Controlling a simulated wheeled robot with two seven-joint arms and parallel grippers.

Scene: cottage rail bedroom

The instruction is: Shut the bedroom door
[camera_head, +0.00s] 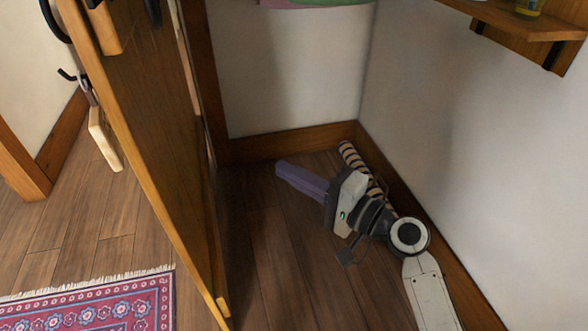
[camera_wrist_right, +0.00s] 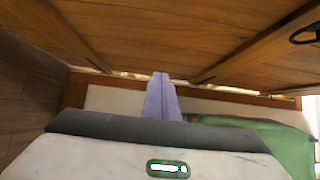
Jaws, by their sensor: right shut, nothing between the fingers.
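The wooden bedroom door (camera_head: 150,130) stands open at the left of the head view, seen nearly edge-on. Dark curved handles show near its top, and a pale wooden tag (camera_head: 103,140) hangs on its left side. My right gripper (camera_head: 284,170) is low over the floor to the right of the door, its purple fingers shut and empty, with a gap between them and the door. The fingers also show in the right wrist view (camera_wrist_right: 160,90), pointing toward brown wooden surfaces whose identity I cannot tell for sure. My left gripper is not in view.
White walls with brown baseboards (camera_head: 285,143) meet in a corner behind my right arm. A striped roll (camera_head: 350,157) lies along the baseboard there. A wooden shelf (camera_head: 520,22) juts out at the upper right. A patterned rug (camera_head: 95,305) lies left of the door.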

